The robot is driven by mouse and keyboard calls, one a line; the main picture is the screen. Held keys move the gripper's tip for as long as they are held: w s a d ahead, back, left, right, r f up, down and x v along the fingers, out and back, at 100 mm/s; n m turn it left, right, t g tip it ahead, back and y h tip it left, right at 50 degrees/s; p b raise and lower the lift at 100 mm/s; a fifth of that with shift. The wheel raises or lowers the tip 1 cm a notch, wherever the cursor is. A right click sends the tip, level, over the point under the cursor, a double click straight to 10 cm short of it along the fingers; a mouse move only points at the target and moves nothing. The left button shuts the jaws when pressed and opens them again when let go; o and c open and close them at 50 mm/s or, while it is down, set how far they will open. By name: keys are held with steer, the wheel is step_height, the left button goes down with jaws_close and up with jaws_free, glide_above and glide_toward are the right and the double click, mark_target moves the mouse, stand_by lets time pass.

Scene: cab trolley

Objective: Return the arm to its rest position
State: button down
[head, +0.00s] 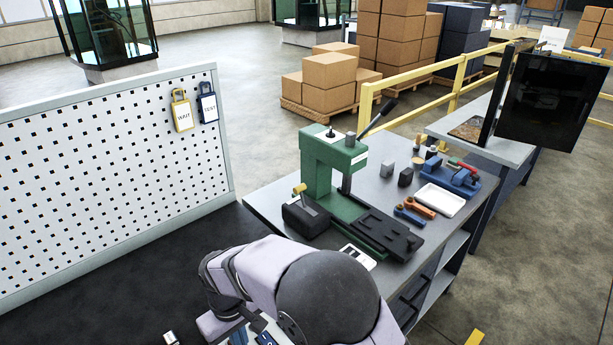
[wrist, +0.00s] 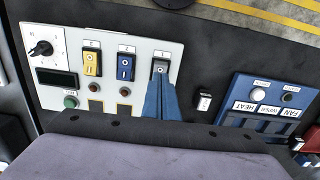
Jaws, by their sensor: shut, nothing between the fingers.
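My gripper (wrist: 161,78) shows in the wrist view as two blue fingers pressed together, with nothing between them. Its tips overlap the lower part of the grey rocker switch (wrist: 160,67) on a white control panel (wrist: 110,50); I cannot tell whether they touch it. My arm (head: 290,285) is bent low across the bottom of the head view, with pale links and a dark round joint. The gripper cannot be made out clearly in the head view.
The white panel also has a yellow switch (wrist: 92,62), a blue switch (wrist: 126,66) and a black knob (wrist: 42,48). A blue panel (wrist: 265,105) is at right. A green press (head: 335,165) stands on the workbench (head: 265,200); a pegboard (head: 110,175) stands left.

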steer(key=shift+g+h, duration=0.5)
steer(key=s+d+f, duration=0.1)
steer(key=d, duration=0.1)
steer(key=s+d, duration=0.2)
steer(key=s+d+f, duration=0.1)
steer(key=s+d, duration=0.1)
steer(key=shift+s+f, duration=0.2)
steer(key=shift+f, duration=0.15)
steer(key=s+d+r+m, duration=0.2)
steer(key=s+d+m, duration=0.1)
steer(key=d, duration=0.6)
steer(key=s+d+r+m, duration=0.2)
steer(key=s+d, duration=0.1)
steer(key=d, duration=0.7)
steer(key=w+d+r+m+t+y, duration=0.1)
steer(key=w+d+r+m, duration=0.2)
steer(key=d, duration=0.3)
steer(key=shift+d+r+m, duration=0.25)
steer(key=shift+r+m, duration=0.15)
steer(key=shift+m, duration=0.2)
